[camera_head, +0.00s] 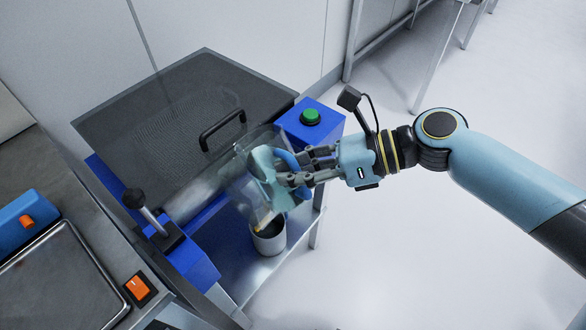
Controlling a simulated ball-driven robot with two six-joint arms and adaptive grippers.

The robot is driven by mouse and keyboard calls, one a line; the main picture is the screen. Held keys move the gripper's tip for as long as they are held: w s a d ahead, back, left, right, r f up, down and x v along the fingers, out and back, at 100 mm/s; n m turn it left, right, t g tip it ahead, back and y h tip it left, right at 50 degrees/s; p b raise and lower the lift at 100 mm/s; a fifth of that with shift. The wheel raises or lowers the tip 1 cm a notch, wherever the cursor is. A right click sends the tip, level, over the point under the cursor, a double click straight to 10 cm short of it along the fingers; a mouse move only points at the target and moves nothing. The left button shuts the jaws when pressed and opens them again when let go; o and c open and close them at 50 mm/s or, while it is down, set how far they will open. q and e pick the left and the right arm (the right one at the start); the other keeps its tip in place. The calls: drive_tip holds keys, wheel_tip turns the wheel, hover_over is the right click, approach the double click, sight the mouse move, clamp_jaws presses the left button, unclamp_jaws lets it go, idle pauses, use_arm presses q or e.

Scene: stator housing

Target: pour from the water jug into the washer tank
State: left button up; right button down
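The water jug (240,185) is a clear, see-through vessel with a blue handle, and pale teal water shows inside it. My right gripper (284,168) comes in from the right, with its fingers closed around the jug's handle. The jug is tilted, with its lower end over a small grey round container (268,239) with a dark opening. I cannot tell whether this container is the washer tank, or whether water is flowing. A yellow bit shows near the container's rim. My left gripper is not in view.
A blue machine with a dark mesh lid (165,110) and black handle (222,130) stands behind the jug. A green button (310,117) sits on its blue box. A black-knobbed lever (145,208) stands front left, near an orange switch (138,288). The floor at right is clear.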

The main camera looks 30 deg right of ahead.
sight(290, 161)
drive_tip(key=shift+w+a+r+m+g+h+p, duration=0.1)
drive_tip(key=shift+r+m+g+h+p, duration=0.3)
drive_tip(key=shift+r+p, duration=0.7)
drive_tip(key=shift+w+r+m+g+h+p, duration=0.15)
drive_tip(key=shift+r+g+p, duration=0.35)
drive_tip(key=shift+p, duration=1.15)
drive_tip(key=shift+s+f, duration=0.1)
drive_tip(key=shift+f, duration=0.15)
drive_tip(key=shift+w+d+f+b, duration=0.15)
drive_tip(key=shift+d+f, duration=0.2)
drive_tip(key=shift+d, duration=0.4)
drive_tip(key=shift+d+f+b, duration=0.2)
drive_tip(key=shift+d+f, duration=0.1)
drive_tip(key=shift+d, duration=0.5)
drive_tip(key=shift+w+d+f+b, duration=0.15)
drive_tip(key=shift+d+f, duration=0.2)
drive_tip(key=shift+d, duration=0.4)
drive_tip(key=shift+r+p, duration=0.2)
drive_tip(key=shift+p, duration=0.75)
drive_tip(key=shift+w+a+f+g+h, duration=0.15)
drive_tip(key=shift+w+g+h, duration=0.1)
drive_tip(key=shift+g, duration=0.15)
drive_tip(key=shift+w+a+f+m+g+h, duration=0.1)
drive_tip(key=shift+w+f+m+g+h, duration=0.2)
drive_tip(key=shift+f+g, duration=0.3)
drive_tip(key=shift+s+r, duration=0.1)
